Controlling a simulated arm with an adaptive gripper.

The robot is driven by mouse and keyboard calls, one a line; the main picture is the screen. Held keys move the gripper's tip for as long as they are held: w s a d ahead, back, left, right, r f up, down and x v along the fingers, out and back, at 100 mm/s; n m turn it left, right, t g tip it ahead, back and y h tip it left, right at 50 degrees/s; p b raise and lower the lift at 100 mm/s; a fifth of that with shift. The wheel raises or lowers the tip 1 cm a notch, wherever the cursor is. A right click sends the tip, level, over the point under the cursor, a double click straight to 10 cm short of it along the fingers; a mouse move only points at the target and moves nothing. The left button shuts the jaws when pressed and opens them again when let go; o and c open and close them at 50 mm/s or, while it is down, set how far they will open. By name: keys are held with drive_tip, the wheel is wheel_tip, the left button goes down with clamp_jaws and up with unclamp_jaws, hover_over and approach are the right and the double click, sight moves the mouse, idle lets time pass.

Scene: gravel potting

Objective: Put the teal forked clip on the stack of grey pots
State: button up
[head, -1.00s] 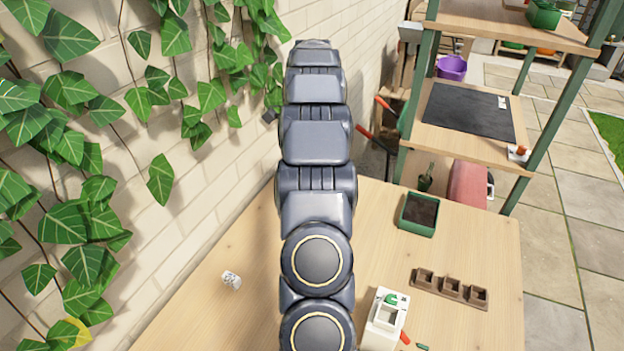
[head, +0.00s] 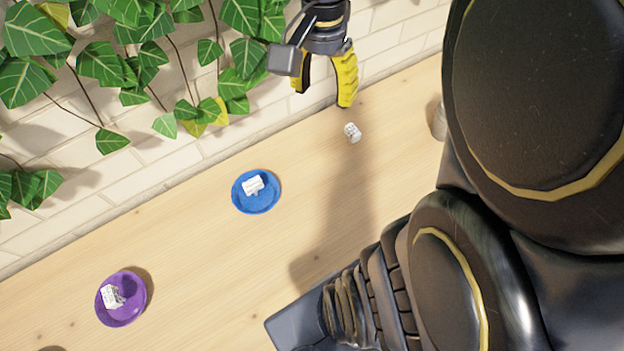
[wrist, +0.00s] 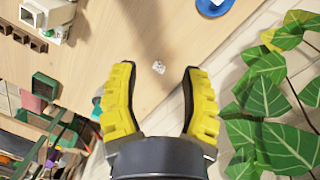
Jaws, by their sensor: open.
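My gripper (head: 324,98) is open and empty, high at the back of the table near the ivy wall in the head view. In the wrist view its two yellow fingers (wrist: 158,72) are spread apart. I cannot make out the teal forked clip for certain; a small teal patch (wrist: 97,107) shows beside the left finger in the wrist view, too unclear to name. I cannot identify the stack of grey pots. A pale grey object (head: 439,121) is partly hidden by my arm in the head view; I cannot tell what it is.
A small white patterned piece (head: 353,132) lies below my gripper. A blue saucer (head: 240,204) and a purple saucer (head: 132,315) each hold a white tag-like piece. A green tray (wrist: 45,84) and brown pots (wrist: 20,36) show at left in the wrist view. Bare table surrounds the saucers.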

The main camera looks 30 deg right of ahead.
drive_tip(key=s+a+f+n, duration=0.2)
drive_tip(key=s+a+n, duration=0.7)
drive_tip(key=s+n, duration=0.3)
drive_tip(key=shift+a+h, duration=0.15)
drive_tip(key=shift+h, duration=0.15)
